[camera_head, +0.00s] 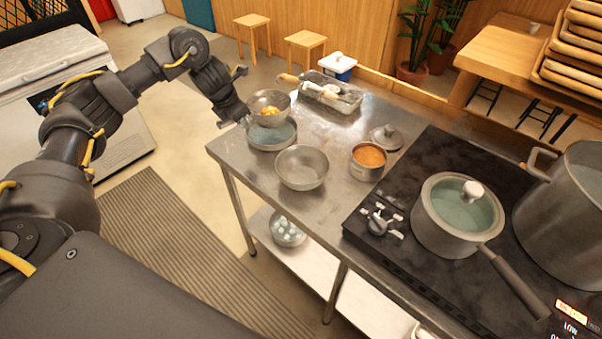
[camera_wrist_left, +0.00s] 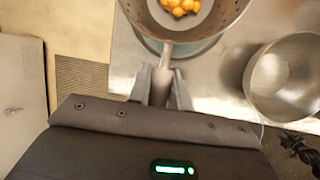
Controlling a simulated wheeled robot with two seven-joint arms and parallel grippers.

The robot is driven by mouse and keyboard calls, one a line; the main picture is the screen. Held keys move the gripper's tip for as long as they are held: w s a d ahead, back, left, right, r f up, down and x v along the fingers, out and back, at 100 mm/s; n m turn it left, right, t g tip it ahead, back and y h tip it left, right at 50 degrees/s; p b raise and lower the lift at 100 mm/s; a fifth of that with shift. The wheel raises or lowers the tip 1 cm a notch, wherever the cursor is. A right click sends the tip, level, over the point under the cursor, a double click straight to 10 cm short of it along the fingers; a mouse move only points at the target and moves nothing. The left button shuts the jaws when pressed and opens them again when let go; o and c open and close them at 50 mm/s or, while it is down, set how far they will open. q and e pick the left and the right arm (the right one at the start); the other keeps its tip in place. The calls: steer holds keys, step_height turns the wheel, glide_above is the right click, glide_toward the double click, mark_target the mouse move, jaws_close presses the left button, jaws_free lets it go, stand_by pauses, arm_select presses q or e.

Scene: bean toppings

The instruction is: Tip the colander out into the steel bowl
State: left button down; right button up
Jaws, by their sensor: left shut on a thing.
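The colander (camera_head: 259,103) is a small grey metal bowl with orange-yellow pieces inside. My left gripper (camera_head: 246,119) is shut on its handle and holds it above a shallow grey-green dish (camera_head: 285,137) at the table's left end. In the left wrist view the colander (camera_wrist_left: 222,22) is at the top, its handle (camera_wrist_left: 164,68) between the fingers of my left gripper (camera_wrist_left: 163,85). The empty steel bowl (camera_head: 302,168) stands on the table to the right of the colander and nearer; it also shows in the left wrist view (camera_wrist_left: 285,85). My right gripper does not show.
A small pot of orange food (camera_head: 368,158) stands right of the steel bowl, with a lid (camera_head: 386,138) behind it. A tray with utensils (camera_head: 333,97) is at the back. A lidded saucepan (camera_head: 457,216) and a tall pot (camera_head: 568,215) stand on the black stove at right.

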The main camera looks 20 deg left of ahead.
arm_select(q)
steer(key=shift+r, duration=0.1)
step_height(320, 180, up, 5)
steer(key=p, duration=0.5)
stand_by(0.4)
